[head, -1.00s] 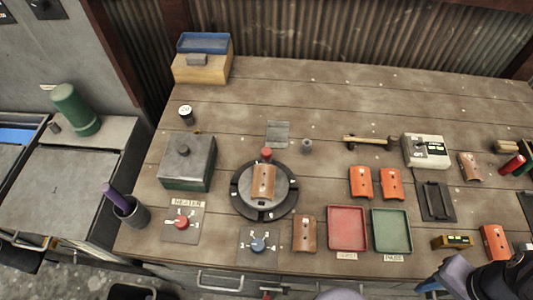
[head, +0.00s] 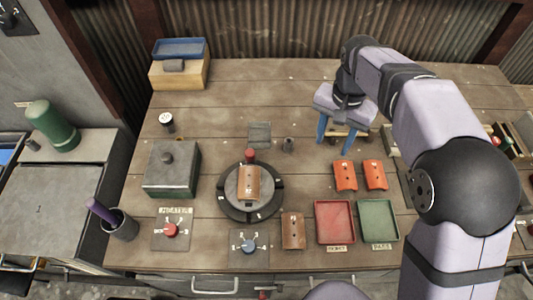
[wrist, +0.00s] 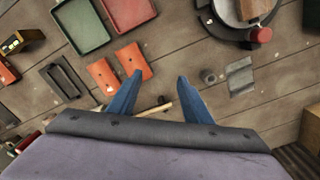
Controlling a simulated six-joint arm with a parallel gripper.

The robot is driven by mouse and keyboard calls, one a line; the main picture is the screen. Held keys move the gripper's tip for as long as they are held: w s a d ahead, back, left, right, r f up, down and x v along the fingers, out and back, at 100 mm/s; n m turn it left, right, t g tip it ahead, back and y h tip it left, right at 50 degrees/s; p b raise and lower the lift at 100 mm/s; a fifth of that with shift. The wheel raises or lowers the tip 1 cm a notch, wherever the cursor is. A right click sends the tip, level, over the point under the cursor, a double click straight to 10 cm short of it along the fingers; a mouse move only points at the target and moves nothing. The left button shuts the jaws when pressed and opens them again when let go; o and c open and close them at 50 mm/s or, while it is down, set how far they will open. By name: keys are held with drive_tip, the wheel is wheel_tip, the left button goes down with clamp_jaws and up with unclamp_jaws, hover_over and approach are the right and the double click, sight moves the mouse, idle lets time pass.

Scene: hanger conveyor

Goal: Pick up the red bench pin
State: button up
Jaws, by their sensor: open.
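My gripper (head: 335,138) is open and empty, its two blue fingers pointing down over the back middle of the bench. In the wrist view, its fingertips (wrist: 160,78) are apart with bare wood between them. A short red cylinder (head: 250,155) stands at the back edge of the round turntable, left of my gripper; it also shows in the wrist view (wrist: 261,35). Another red cylinder (head: 496,140) lies at the far right, partly hidden by my arm. I cannot tell for certain which one is the bench pin.
A wooden-handled tool (wrist: 157,109) lies under my gripper. The turntable (head: 224,204) carries a brown curved plate (head: 249,184). Two orange plates (head: 345,176), a red tray (head: 318,222) and a green tray (head: 362,222) lie in front. A grey box (head: 170,168) stands left.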

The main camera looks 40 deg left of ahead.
drive_tip(key=s+a, duration=0.5)
drive_tip(key=a, duration=0.4)
drive_tip(key=n, duration=0.1)
hover_over(250, 153)
drive_tip(key=shift+w+a+f, duration=0.1)
drive_tip(key=shift+w+f, duration=0.1)
drive_tip(key=shift+f+p, duration=0.45)
drive_tip(key=shift+f, duration=0.55)
drive_tip(key=f, duration=0.1)
drive_tip(key=f+p, duration=0.2)
drive_tip(key=shift+s+f, duration=0.25)
drive_tip(key=shift+f, duration=0.1)
drive_tip(key=shift+f+p, duration=0.4)
drive_tip(key=shift+f, duration=0.35)
drive_tip(key=c, duration=1.1)
